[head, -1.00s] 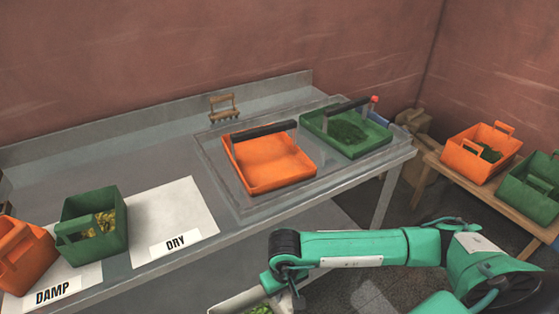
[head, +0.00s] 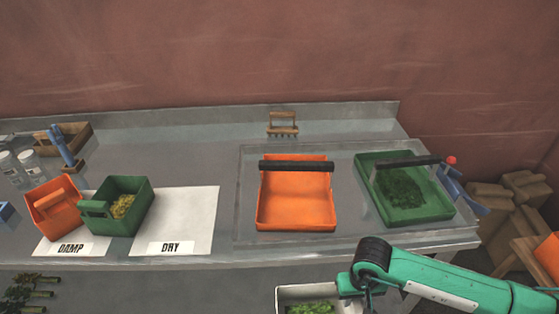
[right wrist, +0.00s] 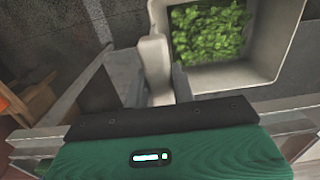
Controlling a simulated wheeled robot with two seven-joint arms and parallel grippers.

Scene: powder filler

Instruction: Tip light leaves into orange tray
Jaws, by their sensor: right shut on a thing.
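The orange tray (head: 295,205) lies empty on a clear sheet on the bench, with a dark bar across its back part. My right gripper (right wrist: 158,88) is shut on the handle of a pale grey scoop-like container (right wrist: 277,80). The light leaves (right wrist: 208,32) are bright green and lie inside it. In the head view the container (head: 290,292) is at the bottom edge, in front of the bench and below the orange tray, partly cut off. The right gripper's jaws are hidden there behind my arm. My left gripper is not in view.
A green tray (head: 438,208) with dark green leaves stands right of the orange tray. An orange bin (head: 52,218) and a green bin (head: 128,190) with yellowish leaves stand left, by the DAMP and DRY cards. A small wooden rake (head: 283,124) stands behind.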

